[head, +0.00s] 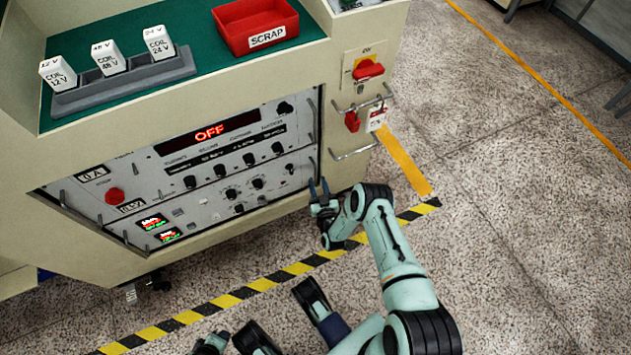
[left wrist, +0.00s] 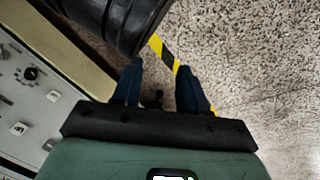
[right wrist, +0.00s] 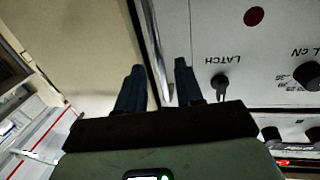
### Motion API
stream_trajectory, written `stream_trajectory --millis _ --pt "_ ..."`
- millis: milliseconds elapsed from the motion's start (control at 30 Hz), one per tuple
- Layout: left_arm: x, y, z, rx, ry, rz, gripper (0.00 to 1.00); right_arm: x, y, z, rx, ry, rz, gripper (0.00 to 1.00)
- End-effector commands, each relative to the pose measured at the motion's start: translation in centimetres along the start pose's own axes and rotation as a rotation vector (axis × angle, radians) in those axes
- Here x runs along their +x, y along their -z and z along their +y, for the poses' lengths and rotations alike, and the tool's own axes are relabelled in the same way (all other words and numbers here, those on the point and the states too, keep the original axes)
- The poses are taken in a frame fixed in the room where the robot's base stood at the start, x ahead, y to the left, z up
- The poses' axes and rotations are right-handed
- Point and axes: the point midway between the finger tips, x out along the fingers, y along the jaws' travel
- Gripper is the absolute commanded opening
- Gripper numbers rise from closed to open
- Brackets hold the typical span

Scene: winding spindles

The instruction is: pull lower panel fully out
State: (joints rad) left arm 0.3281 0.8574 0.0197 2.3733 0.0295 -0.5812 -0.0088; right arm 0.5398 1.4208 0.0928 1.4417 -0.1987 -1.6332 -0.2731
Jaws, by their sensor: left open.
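The lower panel (head: 205,215) is a grey face with knobs and small lit displays, low in the beige cabinet. It looks flush with the cabinet front. My right gripper (head: 319,184) is just in front of its right end. In the right wrist view, the right gripper (right wrist: 160,68) is open, and a metal handle (right wrist: 151,35) runs between its fingers beside a grey panel with a LATCH knob (right wrist: 219,84). Contact cannot be told. My left gripper (left wrist: 162,70) is open and empty in its wrist view, over the floor beside the cabinet.
The upper panel (head: 225,138) shows a red OFF display. A red switch (head: 368,69), a tag (head: 376,117) and bar handles are on the cabinet's right side. Coil blocks (head: 108,58) and a red scrap bin (head: 255,22) stand on top. Striped tape (head: 262,284) crosses the floor.

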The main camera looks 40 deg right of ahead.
Motion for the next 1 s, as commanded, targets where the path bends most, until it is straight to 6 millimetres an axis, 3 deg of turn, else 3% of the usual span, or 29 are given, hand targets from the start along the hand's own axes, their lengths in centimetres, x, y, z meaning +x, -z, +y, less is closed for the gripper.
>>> stream_trajectory --millis 200,500,533,633,1000 --pt "0.9 -1.3 -1.1 -0.011 0.019 -0.042 0.43 2.0 -0.1 0.0 0.000 0.000 0.000 0.36" --pt "0.9 -1.5 -1.2 -0.013 0.022 -0.049 0.43 2.3 0.0 0.0 0.000 0.001 -0.001 0.36" --pt "0.9 -1.5 -1.2 -0.013 0.022 -0.048 0.43 2.3 0.0 0.0 0.000 0.001 -0.001 0.33" --pt "0.9 -1.5 -1.2 -0.013 0.021 -0.048 0.43 2.2 0.0 0.0 0.000 0.001 -0.001 0.00" --pt "0.9 -1.5 -1.2 -0.012 0.021 -0.047 0.43 2.2 0.0 0.0 0.000 0.000 -0.002 0.00"
